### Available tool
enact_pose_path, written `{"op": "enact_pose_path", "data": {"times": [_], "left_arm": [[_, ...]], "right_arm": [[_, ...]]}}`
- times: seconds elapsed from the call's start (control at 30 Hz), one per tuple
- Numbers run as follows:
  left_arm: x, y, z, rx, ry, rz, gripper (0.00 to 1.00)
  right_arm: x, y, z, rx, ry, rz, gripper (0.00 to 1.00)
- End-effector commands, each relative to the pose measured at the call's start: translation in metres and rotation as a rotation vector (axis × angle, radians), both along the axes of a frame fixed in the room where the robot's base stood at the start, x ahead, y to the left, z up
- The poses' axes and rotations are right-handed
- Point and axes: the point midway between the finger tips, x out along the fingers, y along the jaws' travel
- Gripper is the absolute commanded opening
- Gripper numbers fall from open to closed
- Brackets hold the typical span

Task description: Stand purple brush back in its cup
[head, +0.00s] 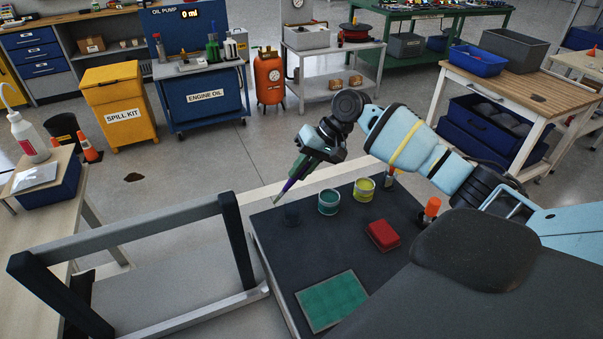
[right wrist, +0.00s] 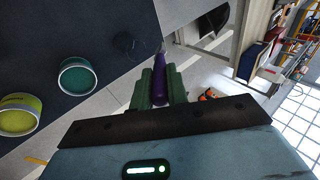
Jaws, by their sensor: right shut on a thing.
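My right gripper (head: 294,174) is shut on the purple brush (head: 289,185). It holds the brush tilted, with its pale greenish end down to the left, near the far left edge of the dark tabletop (head: 345,262). In the right wrist view the purple brush (right wrist: 160,78) lies between the green fingers (right wrist: 160,87). A dark, hard-to-see cup (head: 292,214) stands just below the brush in the head view. A teal cup (head: 329,202) and a yellow cup (head: 364,190) stand in a row to its right. The brush appears outside all the cups. My left gripper is out of view.
A red block (head: 382,236) and a green mat (head: 332,300) lie on the tabletop. An orange-topped item (head: 430,209) stands at the right, partly hidden. A grey frame (head: 130,240) stands left of the table. Open floor lies beyond the table.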

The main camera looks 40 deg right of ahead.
Motion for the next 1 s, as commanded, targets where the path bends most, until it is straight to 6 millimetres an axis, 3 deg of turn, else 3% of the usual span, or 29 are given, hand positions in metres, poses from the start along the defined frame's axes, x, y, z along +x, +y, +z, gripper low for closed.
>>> {"op": "enact_pose_path", "data": {"times": [0.1,0.93,0.97,1.0], "left_arm": [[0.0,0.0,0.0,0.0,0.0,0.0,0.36],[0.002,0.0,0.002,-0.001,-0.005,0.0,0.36],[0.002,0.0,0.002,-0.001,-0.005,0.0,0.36],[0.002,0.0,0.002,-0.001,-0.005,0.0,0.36]], "right_arm": [[0.0,0.0,-0.013,0.001,-0.001,0.0,0.0],[0.0,0.0,-0.025,0.0,-0.003,-0.001,0.0],[0.0,0.0,-0.025,0.0,-0.003,-0.001,0.2],[0.0,0.0,-0.025,0.0,-0.003,-0.001,0.25]]}}
